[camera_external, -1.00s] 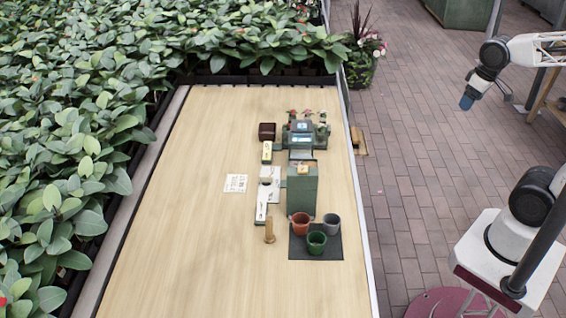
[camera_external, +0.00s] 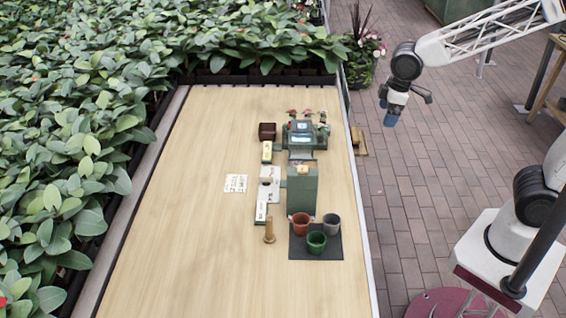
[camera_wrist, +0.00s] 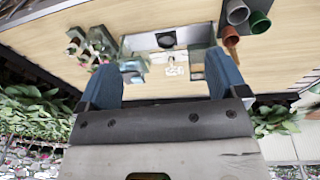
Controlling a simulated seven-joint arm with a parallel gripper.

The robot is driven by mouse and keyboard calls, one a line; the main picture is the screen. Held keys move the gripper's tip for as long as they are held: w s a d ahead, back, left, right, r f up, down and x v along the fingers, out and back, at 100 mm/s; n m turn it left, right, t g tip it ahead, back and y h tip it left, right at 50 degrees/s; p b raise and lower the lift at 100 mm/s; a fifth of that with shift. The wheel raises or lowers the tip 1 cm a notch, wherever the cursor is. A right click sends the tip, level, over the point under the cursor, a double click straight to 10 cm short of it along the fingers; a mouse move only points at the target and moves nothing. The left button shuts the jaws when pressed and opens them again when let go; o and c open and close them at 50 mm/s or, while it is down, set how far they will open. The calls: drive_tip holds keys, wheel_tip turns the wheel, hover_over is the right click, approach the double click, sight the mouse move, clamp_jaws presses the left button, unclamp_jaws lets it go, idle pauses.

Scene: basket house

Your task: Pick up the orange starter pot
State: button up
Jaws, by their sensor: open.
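The orange starter pot (camera_external: 300,224) stands upright on a dark mat (camera_external: 300,252) near the right edge of the table. A grey pot (camera_external: 332,223) is to its right and a green pot (camera_external: 316,242) is in front of it. In the wrist view the orange pot (camera_wrist: 230,37) is at the upper right, beside the grey pot (camera_wrist: 237,11) and green pot (camera_wrist: 260,22). My gripper (camera_external: 389,118) is beyond the table's right edge, above the brick floor and apart from the pots. In the wrist view its blue fingers (camera_wrist: 163,75) are wide apart with nothing between them.
A tall green box (camera_external: 302,192) stands directly behind the orange pot. A wooden peg (camera_external: 269,231) stands left of the mat. A green machine (camera_external: 305,135), a brown box (camera_external: 267,131) and a white card (camera_external: 236,183) are farther back. The table's left and front areas are clear.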

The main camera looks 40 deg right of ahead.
drive_tip(key=w+a+f+n, duration=0.1)
drive_tip(key=a+f+n, duration=0.15)
drive_tip(key=a, duration=0.35)
drive_tip(key=w+a+f+n, duration=0.1)
drive_tip(key=w+a+f, duration=0.15)
drive_tip(key=a, duration=0.35)
drive_tip(key=n+g, duration=0.2)
drive_tip(key=n, duration=0.5)
hover_over(301, 221)
drive_tip(key=s, duration=0.1)
drive_tip(key=shift+h, duration=0.3)
wheel_tip(301, 221, down, 17)
drive_tip(key=shift+a+r, duration=0.1)
drive_tip(key=shift+w+f+n, duration=0.25)
drive_tip(key=shift+w+f, duration=0.05)
drive_tip(key=shift+f, duration=0.45)
drive_tip(key=shift+f, duration=1.25)
drive_tip(key=shift+f, duration=0.15)
drive_tip(key=shift+w+f, duration=0.1)
drive_tip(key=shift+f, duration=2.4)
